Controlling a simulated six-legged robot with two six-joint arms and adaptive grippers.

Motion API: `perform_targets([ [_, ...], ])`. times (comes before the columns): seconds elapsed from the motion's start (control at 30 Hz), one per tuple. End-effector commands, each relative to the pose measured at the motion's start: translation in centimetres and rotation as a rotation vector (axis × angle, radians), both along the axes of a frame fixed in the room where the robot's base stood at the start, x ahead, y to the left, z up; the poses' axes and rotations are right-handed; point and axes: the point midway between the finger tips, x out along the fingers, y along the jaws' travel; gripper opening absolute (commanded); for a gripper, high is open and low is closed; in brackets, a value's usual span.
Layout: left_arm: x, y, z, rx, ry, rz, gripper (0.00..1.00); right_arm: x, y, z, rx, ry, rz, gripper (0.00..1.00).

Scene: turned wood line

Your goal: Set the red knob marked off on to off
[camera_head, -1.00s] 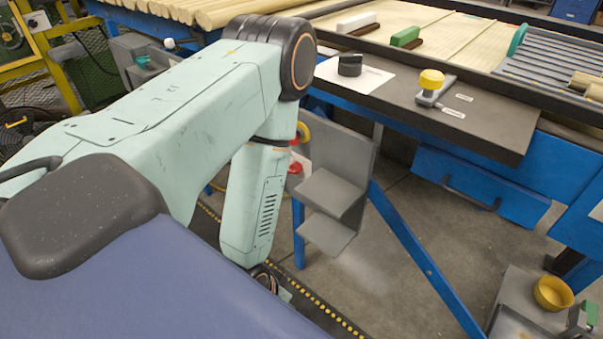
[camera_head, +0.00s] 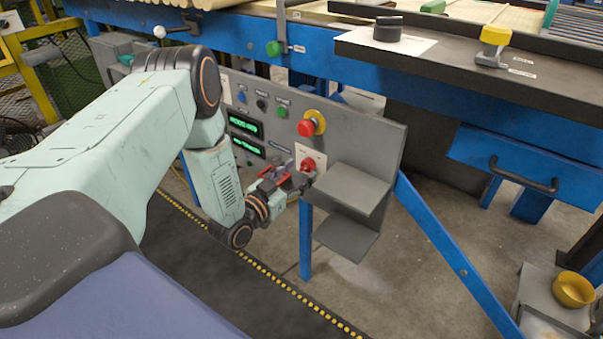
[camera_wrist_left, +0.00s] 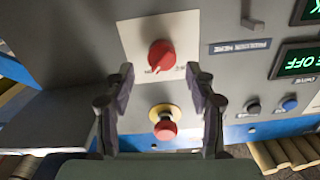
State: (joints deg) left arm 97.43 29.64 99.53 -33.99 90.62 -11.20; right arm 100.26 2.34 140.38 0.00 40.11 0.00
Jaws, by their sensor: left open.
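The red knob (camera_head: 308,164) sits on a white plate on the grey control panel, left of two grey shelves. In the left wrist view the red knob (camera_wrist_left: 161,54) shows between and just beyond the fingertips, with a small pale mark on its edge; I cannot read the plate's labels. My left gripper (camera_head: 297,178) is in front of the knob, fingers apart. In the left wrist view the left gripper (camera_wrist_left: 160,73) is open and empty, one finger to each side of the knob, with no clear contact. My right gripper is not in view.
A red mushroom button on a yellow base (camera_head: 311,124) is just above the knob. Green displays (camera_head: 245,125) and small buttons are left of it. The grey shelves (camera_head: 352,190) jut out close on the right. A blue frame leg (camera_head: 305,240) stands below.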

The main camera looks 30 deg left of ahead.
Motion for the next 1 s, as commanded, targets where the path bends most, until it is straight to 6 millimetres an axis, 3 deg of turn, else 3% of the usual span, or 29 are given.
perform_targets([
  [0.2,2.2,-0.3,-0.1,0.000,0.001,0.000,0.56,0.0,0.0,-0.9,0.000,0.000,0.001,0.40],
  [0.53,2.4,0.0,0.0,-0.001,0.002,0.002,0.56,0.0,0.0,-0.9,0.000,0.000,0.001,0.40],
  [1.0,2.4,0.1,0.0,-0.001,0.002,0.001,0.16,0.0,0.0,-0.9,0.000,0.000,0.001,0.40],
])
